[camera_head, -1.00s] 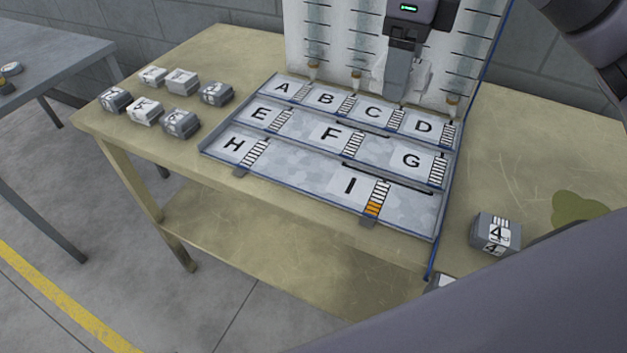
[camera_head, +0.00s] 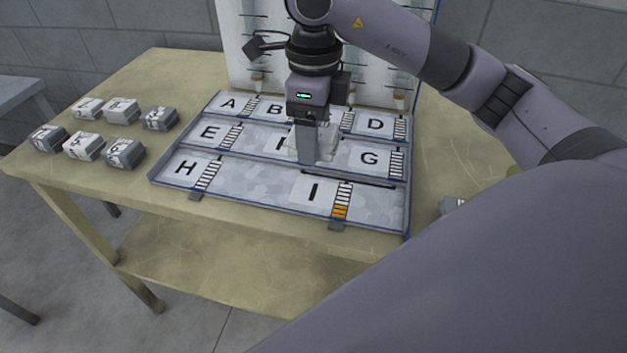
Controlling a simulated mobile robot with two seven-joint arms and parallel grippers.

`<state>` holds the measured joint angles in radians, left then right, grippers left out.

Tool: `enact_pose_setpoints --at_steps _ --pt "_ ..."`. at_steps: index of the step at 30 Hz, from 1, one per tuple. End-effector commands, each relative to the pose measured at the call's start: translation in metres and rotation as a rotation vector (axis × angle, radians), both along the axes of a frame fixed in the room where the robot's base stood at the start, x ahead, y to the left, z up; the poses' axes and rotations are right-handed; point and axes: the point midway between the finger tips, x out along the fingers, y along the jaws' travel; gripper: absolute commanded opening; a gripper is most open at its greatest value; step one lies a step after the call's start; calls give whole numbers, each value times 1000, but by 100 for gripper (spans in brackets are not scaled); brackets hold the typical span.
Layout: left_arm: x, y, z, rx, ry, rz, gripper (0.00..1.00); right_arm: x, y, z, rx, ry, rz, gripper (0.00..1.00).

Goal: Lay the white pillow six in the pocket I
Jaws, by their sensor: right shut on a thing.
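My right gripper (camera_head: 312,152) points down over the tilted, lettered rack, in front of the F and C areas. It is shut on a white block (camera_head: 297,140), which I take to be the white pillow six. The fingers cover much of it and its mark cannot be read. Pocket I (camera_head: 375,206) is the wide grey bay in the rack's front row, right of H. It has a white I label and a striped scale with orange lower bars. It looks empty. The gripper is above and behind it. My left gripper is not in view.
Several grey and white blocks (camera_head: 124,153) stand at the table's left. Pocket H (camera_head: 185,169) and pocket G (camera_head: 368,158) look empty. A white backboard (camera_head: 240,40) rises behind the rack.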

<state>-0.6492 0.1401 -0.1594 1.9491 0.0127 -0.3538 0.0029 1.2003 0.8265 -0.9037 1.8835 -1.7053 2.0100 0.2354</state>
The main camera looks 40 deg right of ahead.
Motion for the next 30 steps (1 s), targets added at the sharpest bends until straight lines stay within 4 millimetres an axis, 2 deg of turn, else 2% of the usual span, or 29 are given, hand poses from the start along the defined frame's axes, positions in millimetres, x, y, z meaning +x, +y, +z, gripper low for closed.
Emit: enact_pose_setpoints --at_steps 1,6,14,21,30 --pt "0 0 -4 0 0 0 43 -1 0 -13 2 6 1 36" --pt "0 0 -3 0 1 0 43 -1 0 -42 0 4 0 36" --pt "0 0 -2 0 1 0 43 0 0 -62 -1 2 -1 36" --pt "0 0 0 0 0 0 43 -1 0 -96 0 4 -1 36" --pt "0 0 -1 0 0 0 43 0 0 -100 -1 -1 -1 36"
